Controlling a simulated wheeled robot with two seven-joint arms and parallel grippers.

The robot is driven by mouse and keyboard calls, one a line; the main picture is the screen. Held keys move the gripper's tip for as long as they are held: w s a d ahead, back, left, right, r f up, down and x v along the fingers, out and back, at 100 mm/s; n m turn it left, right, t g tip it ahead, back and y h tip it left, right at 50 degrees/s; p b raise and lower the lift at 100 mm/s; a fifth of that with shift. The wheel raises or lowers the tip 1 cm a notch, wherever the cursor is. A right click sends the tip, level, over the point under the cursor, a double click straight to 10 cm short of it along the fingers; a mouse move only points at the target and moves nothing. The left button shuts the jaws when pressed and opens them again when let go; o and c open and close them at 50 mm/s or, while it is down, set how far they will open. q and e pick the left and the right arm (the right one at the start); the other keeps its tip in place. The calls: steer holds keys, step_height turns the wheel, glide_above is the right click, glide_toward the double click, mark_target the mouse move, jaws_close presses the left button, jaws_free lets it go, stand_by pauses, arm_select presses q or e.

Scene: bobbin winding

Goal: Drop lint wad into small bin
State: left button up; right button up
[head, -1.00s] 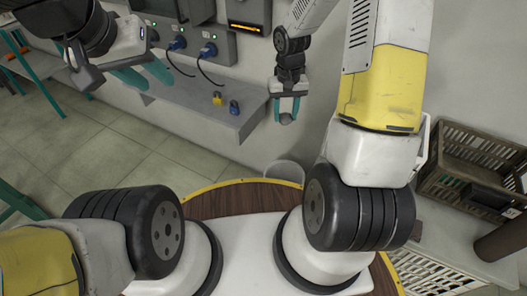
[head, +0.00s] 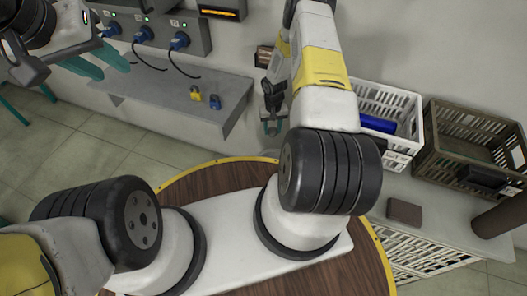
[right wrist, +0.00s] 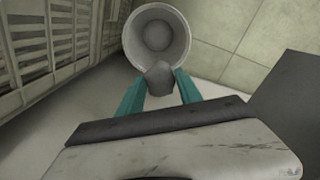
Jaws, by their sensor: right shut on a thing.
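The lint wad (right wrist: 159,78) is a small grey lump between the teal fingertips of my right gripper (right wrist: 160,88), which is shut on it. In the right wrist view the small bin (right wrist: 138,40), round and pale grey, opens just beyond the wad. The wad overlaps the bin's near rim in that view; its height above the bin cannot be told. In the head view my right gripper (head: 272,127) hangs nose down by the wall, beside the shelf. My left gripper (head: 97,62) is open and empty at the upper left, its teal fingers apart.
A wall shelf (head: 165,90) carries a yellow padlock (head: 196,93) and a blue padlock (head: 215,102). A white crate (head: 400,105) and a brown crate (head: 455,140) stand on the right. Slatted crate sides (right wrist: 50,45) run left of the bin.

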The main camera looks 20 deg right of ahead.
steer(key=s+d+f, duration=0.2)
steer(key=s+f, duration=0.1)
steer(key=f, duration=1.4)
steer(key=shift+f, duration=0.35)
steer(key=shift+d, duration=0.1)
steer(key=o, duration=1.4)
steer(key=shift+c, duration=0.2)
step_height(320, 180, up, 8)
steer(key=shift+f, duration=0.1)
